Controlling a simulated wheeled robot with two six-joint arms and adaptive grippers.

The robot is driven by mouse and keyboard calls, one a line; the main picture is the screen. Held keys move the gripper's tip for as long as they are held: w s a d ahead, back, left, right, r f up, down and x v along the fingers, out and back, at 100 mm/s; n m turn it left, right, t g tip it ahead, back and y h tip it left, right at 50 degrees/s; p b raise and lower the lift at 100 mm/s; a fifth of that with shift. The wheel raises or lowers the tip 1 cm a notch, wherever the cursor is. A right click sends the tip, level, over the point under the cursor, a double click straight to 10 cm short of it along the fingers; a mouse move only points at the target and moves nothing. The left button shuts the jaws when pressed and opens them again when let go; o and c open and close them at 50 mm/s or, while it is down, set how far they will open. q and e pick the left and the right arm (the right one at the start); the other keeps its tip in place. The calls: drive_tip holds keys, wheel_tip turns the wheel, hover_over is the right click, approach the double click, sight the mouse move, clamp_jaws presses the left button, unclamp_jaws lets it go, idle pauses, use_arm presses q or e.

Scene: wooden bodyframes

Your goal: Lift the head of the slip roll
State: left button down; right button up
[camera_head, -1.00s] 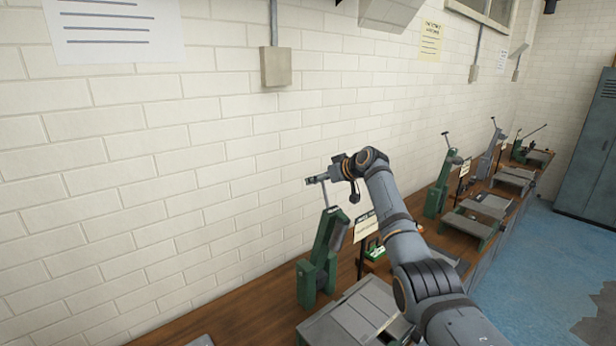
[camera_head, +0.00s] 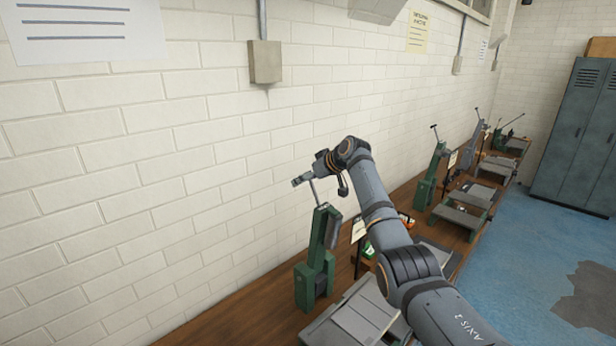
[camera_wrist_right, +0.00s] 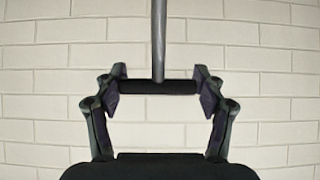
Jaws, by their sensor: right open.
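A green bench machine (camera_head: 316,262) with a thin grey lever (camera_head: 314,192) rising from its top stands on the wooden bench; no label on it is readable, so I cannot confirm it is the slip roll. My right gripper (camera_head: 300,180) is at the lever's upper end. In the right wrist view, the gripper (camera_wrist_right: 158,92) is open, with a finger at each end of a dark crossbar grip (camera_wrist_right: 158,87). The grey lever (camera_wrist_right: 158,40) meets this grip from the top of the picture. Contact with the fingers is unclear. My left gripper is out of view.
A grey flat-topped machine (camera_head: 357,318) sits right of the green one, partly behind my right arm. More machines with levers (camera_head: 432,178) line the bench (camera_head: 240,322) farther back. A white brick wall (camera_head: 180,180) is close behind. Blue floor (camera_head: 545,240) is open at right.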

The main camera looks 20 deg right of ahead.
drive_tip(key=shift+o, duration=1.1)
drive_tip(key=shift+w, duration=0.35)
drive_tip(key=shift+s+d+r, duration=0.15)
drive_tip(key=shift+s+r, duration=0.15)
drive_tip(key=shift+s, duration=0.1)
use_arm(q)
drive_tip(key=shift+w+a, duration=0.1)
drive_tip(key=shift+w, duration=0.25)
use_arm(e)
drive_tip(key=v, duration=1.1)
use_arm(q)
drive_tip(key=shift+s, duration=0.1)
use_arm(e)
drive_tip(key=shift+s, duration=0.15)
